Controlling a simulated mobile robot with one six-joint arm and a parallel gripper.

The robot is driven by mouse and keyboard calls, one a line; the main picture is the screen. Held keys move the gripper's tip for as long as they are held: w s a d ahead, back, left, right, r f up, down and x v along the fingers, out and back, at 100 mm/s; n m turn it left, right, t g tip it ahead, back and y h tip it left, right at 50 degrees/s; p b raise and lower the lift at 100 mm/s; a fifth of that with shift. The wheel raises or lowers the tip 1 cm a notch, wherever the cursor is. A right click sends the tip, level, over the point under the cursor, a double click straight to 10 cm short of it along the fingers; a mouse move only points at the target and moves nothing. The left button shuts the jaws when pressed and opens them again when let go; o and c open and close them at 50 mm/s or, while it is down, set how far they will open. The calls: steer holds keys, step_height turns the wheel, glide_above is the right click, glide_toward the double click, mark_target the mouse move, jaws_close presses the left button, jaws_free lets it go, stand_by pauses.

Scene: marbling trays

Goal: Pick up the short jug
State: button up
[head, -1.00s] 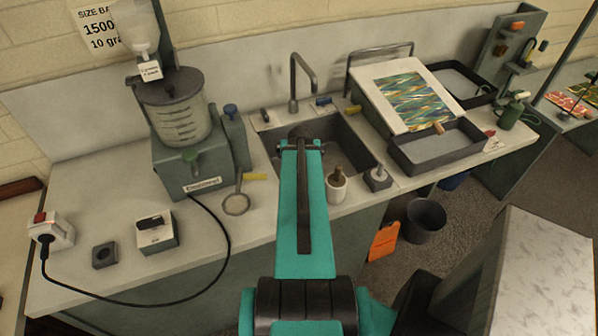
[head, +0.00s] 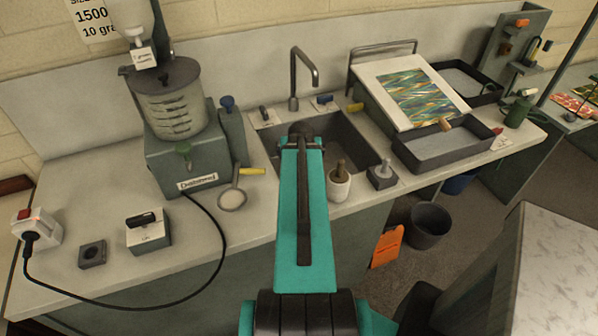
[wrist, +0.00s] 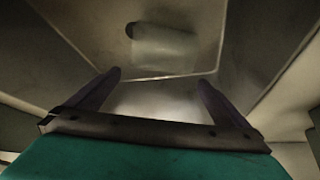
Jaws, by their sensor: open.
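My gripper (head: 302,132) is over the sink (head: 349,128), pointing away from me, with its tip partly hidden by my arm in the head view. In the wrist view my gripper (wrist: 160,77) has its two dark fingers spread apart with nothing between them. Past the fingertips, a pale, see-through rounded shape (wrist: 165,45) lies on the sink floor beside a dark round spot. It may be the short jug on its side, but the blur leaves this unsure. In the head view my arm hides that part of the sink.
A faucet (head: 300,75) rises behind the sink. A mortar with pestle (head: 339,187) and a small block-based item (head: 381,176) stand at its front right rim. A strainer (head: 232,199) and blender machine (head: 186,160) are left. A tray (head: 440,160) and green vessel (head: 516,113) are right.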

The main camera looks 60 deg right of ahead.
steer(key=shift+f, duration=0.2)
steer(key=b, duration=0.2)
steer(key=shift+w+d+f+b, duration=0.2)
steer(key=shift+d+f+b, duration=0.1)
steer(key=shift+f+b, duration=0.1)
steer(key=b+x, duration=0.2)
steer(key=b, duration=0.2)
steer(key=shift+x, duration=1.25)
steer(key=shift+p+x, duration=0.95)
steer(key=shift+x, duration=1.65)
steer(key=shift+w, duration=0.15)
steer(key=c, duration=1)
